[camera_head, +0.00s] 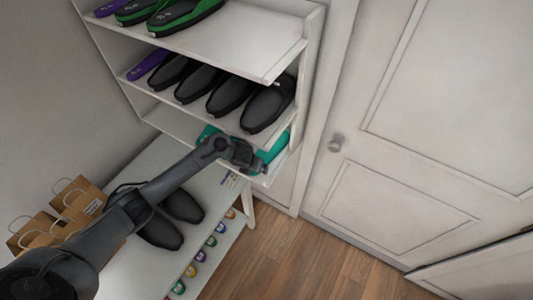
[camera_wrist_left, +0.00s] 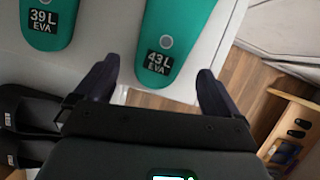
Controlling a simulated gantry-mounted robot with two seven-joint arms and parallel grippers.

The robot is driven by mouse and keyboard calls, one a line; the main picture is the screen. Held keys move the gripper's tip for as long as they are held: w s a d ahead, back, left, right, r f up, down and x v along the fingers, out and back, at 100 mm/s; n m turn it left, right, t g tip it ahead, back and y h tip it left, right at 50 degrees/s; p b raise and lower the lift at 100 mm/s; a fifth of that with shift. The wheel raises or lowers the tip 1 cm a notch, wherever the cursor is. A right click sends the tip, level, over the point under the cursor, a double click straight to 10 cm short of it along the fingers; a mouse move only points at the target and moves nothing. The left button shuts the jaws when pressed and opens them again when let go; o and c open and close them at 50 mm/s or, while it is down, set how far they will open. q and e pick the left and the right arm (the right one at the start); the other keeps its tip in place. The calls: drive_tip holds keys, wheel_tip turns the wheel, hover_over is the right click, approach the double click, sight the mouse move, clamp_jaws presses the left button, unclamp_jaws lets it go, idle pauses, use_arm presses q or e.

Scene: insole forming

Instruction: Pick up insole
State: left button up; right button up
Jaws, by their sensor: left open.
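A teal insole marked "43 L EVA" (camera_wrist_left: 180,22) lies on a white shelf in the left wrist view, its labelled end towards my gripper. A second teal insole marked "39 L EVA" (camera_wrist_left: 50,18) lies to its left. In the head view, teal shows on the lower shelf on both sides of my left gripper, at the right insole (camera_head: 277,148) and the left one (camera_head: 207,132). My right gripper is not in view.
Black shoes (camera_head: 230,95) and a purple insole fill the shelf above. A white table (camera_head: 135,270) holds black shoes (camera_head: 160,232) and paper bags (camera_head: 75,195). Colored round items (camera_head: 210,241) line its side. Wooden floor (camera_head: 320,265) and a white door (camera_head: 430,110) are at right.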

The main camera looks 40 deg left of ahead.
use_arm(q)
drive_tip(key=shift+x, duration=0.8)
drive_tip(key=shift+w, duration=0.1)
drive_tip(key=c, duration=1.1)
drive_tip(key=shift+a+r, duration=0.1)
drive_tip(key=shift+r, duration=0.1)
drive_tip(key=shift+c, duration=0.2)
